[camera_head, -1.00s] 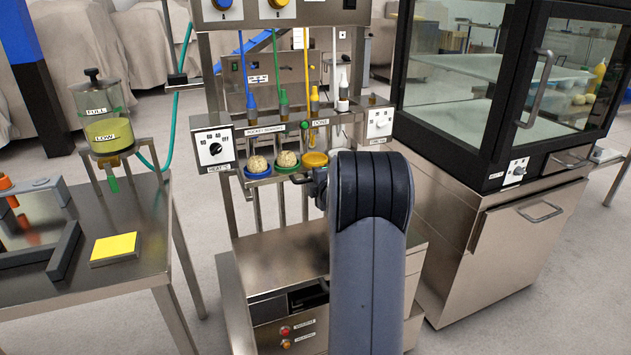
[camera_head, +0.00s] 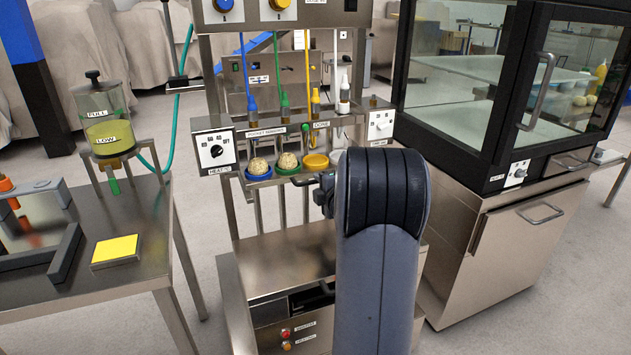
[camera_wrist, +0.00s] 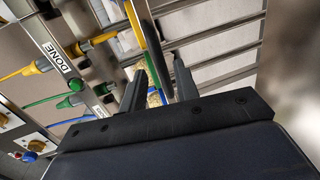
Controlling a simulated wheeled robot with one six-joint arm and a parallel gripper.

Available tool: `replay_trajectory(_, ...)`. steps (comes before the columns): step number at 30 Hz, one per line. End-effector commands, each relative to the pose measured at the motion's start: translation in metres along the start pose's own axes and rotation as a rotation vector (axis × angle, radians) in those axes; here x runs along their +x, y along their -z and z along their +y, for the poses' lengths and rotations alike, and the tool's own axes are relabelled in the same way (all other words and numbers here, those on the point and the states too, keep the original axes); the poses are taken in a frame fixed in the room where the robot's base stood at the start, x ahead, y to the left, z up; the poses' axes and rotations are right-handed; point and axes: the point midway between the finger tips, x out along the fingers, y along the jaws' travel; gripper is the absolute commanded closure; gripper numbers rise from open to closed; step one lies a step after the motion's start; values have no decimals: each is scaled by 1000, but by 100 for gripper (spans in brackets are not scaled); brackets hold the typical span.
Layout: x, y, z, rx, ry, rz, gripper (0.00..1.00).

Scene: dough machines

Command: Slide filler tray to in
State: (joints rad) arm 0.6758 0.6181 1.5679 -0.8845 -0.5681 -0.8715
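The filler tray is the narrow metal strip under the nozzles, carrying a blue cup (camera_head: 257,174) and a green cup (camera_head: 287,168), each with a pale dough ball, and a yellow cup (camera_head: 315,161). A pale cup (camera_head: 337,156) shows at the right end, partly behind my arm. The strip itself is mostly hidden by the cups. My gripper (camera_head: 322,192) is just below the yellow cup, partly hidden by my arm. In the wrist view my gripper (camera_wrist: 160,66) has its two fingers apart, with a dough ball (camera_wrist: 154,98) seen between them. Whether they touch the tray is unclear.
The filler machine has a heat dial (camera_head: 217,150) and hanging coloured nozzles (camera_head: 315,100). A metal shelf (camera_head: 285,258) lies below. A glass-doored cabinet (camera_head: 500,190) stands close at right.

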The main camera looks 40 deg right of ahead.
Motion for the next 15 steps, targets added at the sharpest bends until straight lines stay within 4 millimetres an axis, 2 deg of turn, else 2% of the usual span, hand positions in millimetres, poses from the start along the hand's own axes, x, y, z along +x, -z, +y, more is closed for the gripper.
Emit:
replay_trajectory(3,-25,-1,2,0,-1,-2,70)
replay_trajectory(7,-45,0,2,0,-1,-2,70)
replay_trajectory(15,-63,0,1,0,-1,0,70)
